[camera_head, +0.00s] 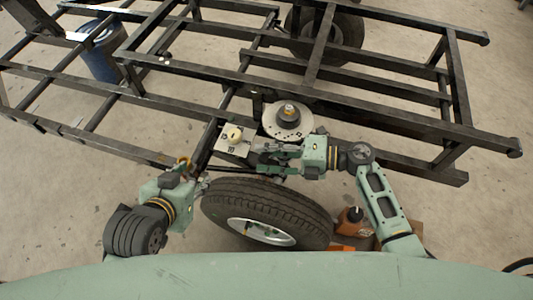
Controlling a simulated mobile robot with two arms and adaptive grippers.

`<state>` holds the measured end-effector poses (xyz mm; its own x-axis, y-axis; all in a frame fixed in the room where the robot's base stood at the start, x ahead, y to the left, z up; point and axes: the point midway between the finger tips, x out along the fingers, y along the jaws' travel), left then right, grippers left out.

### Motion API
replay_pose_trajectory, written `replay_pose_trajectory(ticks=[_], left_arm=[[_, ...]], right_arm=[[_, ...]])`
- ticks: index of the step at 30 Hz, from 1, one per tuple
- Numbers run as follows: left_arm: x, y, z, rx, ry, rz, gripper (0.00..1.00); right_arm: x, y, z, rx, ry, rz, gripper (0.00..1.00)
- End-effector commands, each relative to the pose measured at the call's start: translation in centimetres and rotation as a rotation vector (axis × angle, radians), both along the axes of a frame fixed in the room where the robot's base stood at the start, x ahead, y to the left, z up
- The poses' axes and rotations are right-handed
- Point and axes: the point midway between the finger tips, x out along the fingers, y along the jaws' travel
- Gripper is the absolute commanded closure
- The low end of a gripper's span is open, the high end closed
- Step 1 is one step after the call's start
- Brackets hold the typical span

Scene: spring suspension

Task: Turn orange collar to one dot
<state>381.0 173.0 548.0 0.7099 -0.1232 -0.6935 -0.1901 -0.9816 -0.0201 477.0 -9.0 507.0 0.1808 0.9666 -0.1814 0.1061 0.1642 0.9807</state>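I cannot clearly make out an orange collar. A small yellow-orange ring-like part (184,160) shows just above my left gripper (193,176), but it is too small to identify. A pale plate (224,145) with a yellowish knob (233,134) is mounted by the frame. A round grey disc (272,121) with small dark marks and a central knob sits to its right. My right gripper (262,156) reaches left below the disc, close to the plate. Its fingers overlap dark parts, so contact is unclear. The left fingers are too small to read.
A black metal frame (225,77) spans the upper view. A tyred wheel (265,215) lies below the grippers, with another wheel (340,35) beyond the frame. A blue bin (103,60) stands upper left. Orange-brown boxes (357,229) sit lower right.

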Motion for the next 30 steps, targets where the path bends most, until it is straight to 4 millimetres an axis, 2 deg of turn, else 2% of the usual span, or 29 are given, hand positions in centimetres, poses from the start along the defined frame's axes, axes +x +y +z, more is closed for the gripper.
replay_pose_trajectory(ticks=[8,21,30], left_arm=[[0.2,-0.08,0.15,-0.003,-0.011,-0.001,0.6],[0.18,-0.07,0.11,-0.002,-0.009,0.0,0.6],[0.17,-0.07,0.1,-0.002,-0.009,0.0,0.6]], right_arm=[[0.07,0.25,-0.05,0.0,0.0,-0.001,0.64],[0.05,0.23,-0.05,0.0,0.001,-0.001,1.0],[0.05,0.22,-0.06,0.0,0.001,-0.001,1.0]])
